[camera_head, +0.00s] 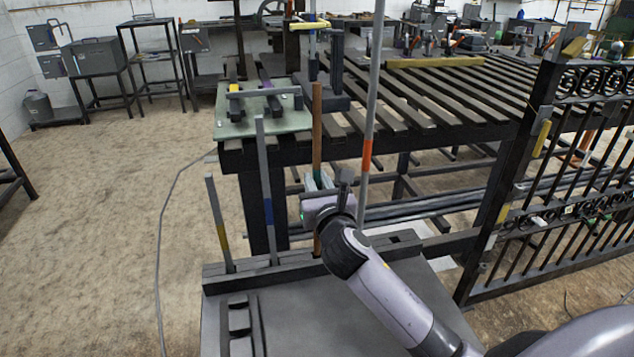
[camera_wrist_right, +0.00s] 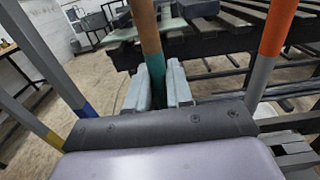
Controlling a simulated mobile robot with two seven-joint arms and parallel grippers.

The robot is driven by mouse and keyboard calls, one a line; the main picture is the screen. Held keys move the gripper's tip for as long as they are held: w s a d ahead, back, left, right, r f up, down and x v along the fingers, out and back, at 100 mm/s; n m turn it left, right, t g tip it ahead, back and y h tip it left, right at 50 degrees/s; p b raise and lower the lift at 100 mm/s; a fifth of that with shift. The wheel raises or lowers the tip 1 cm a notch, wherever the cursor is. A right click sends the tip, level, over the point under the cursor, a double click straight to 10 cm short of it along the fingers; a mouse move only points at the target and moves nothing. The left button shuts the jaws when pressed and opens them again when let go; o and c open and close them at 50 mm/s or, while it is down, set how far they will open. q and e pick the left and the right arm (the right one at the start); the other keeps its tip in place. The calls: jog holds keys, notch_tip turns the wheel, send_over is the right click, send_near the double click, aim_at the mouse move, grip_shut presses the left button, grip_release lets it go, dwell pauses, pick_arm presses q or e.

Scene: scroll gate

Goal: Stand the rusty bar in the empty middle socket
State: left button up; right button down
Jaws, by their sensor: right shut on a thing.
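The rusty bar (camera_head: 317,130) is brown and upright, with a green band that shows in the wrist view, where its brown part (camera_wrist_right: 148,35) rises between the fingers. My right gripper (camera_head: 318,182) is shut on it around the band; the fingers also show in the wrist view (camera_wrist_right: 159,88). The bar's lower end reaches down to the dark socket rack (camera_head: 292,254), between the grey bars. I cannot tell whether it is inside the middle socket, as my gripper and wrist partly hide that area. My left gripper is not in view.
An orange-banded bar (camera_head: 370,130) stands close on the right. A slatted table (camera_head: 440,95) is behind, and a black scroll gate (camera_head: 560,190) stands at right.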

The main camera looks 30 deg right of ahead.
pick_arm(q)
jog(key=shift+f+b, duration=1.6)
pick_arm(e)
jog(key=shift+f, duration=2.4)
jog(key=c, duration=1)
grip_release()
jog(key=shift+o, duration=0.3)
jog(key=shift+f, duration=0.2)
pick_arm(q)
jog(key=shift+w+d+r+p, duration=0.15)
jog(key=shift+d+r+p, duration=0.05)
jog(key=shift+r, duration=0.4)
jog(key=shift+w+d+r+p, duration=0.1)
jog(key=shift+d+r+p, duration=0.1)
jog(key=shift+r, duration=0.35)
pick_arm(e)
jog(key=v, duration=0.7)
jog(key=shift+r, duration=0.15)
